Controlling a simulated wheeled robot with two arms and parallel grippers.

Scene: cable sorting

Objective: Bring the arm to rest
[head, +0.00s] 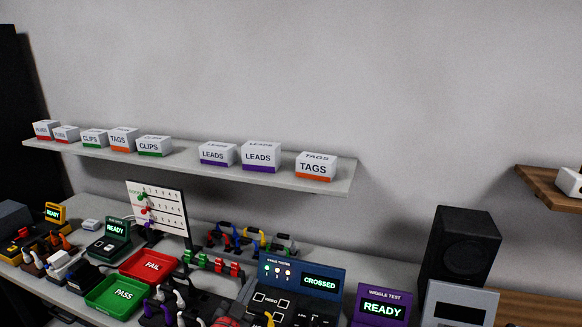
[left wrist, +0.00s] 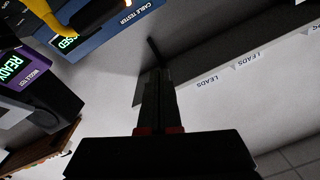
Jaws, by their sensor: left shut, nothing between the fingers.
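My left gripper (left wrist: 154,72) shows in the left wrist view, its dark fingers together and nothing held between them. The fingers point toward the wall and are apart from the bench devices. I cannot clearly make it out in the head view. My right gripper is in neither view. The blue cable tester (head: 318,281) reads CROSSED in the head view; it also shows in the left wrist view (left wrist: 105,32), with a yellow cable beside it.
A shelf (head: 190,165) with labelled boxes runs along the wall. A green PASS tray (head: 103,303), a red FAIL tray (head: 135,272) and several cables crowd the bench. The purple wiggle tester (head: 384,289) and a black speaker (head: 461,243) stand right. The wall above the shelf is clear.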

